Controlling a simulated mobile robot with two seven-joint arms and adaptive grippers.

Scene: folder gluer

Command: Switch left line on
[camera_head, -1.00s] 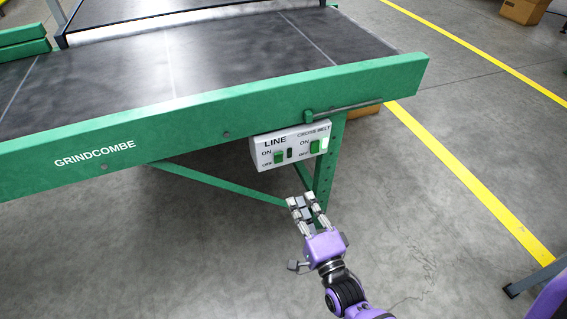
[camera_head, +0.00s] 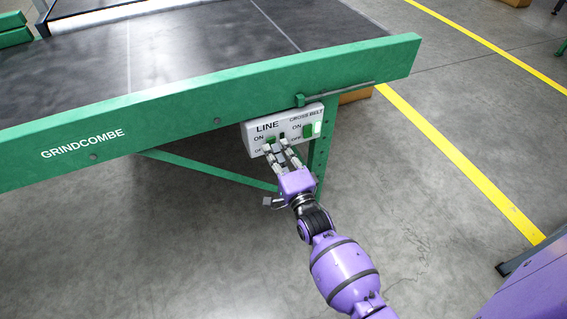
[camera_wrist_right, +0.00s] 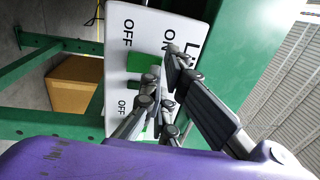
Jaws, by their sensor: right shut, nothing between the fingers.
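A white switch box (camera_head: 254,129) hangs under the green side rail, marked LINE on the left and CROSS-BELT on the right. The green LINE switch (camera_head: 270,140) sits between ON above and OFF below. My right gripper (camera_head: 275,147) is shut and empty, its fingertips at the lower part of the LINE switch. I cannot tell whether they touch it. In the right wrist view the box (camera_wrist_right: 118,70) appears turned sideways, with the fingers in front and partly covering a green switch (camera_wrist_right: 140,62). My left gripper is out of view.
The green CROSS-BELT switch (camera_head: 308,131) is close to the right, with a bright white patch (camera_head: 317,128) beside it. A green rail (camera_head: 200,110) runs above the box and a green leg (camera_head: 320,160) stands behind it. Open floor (camera_head: 180,260) lies below.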

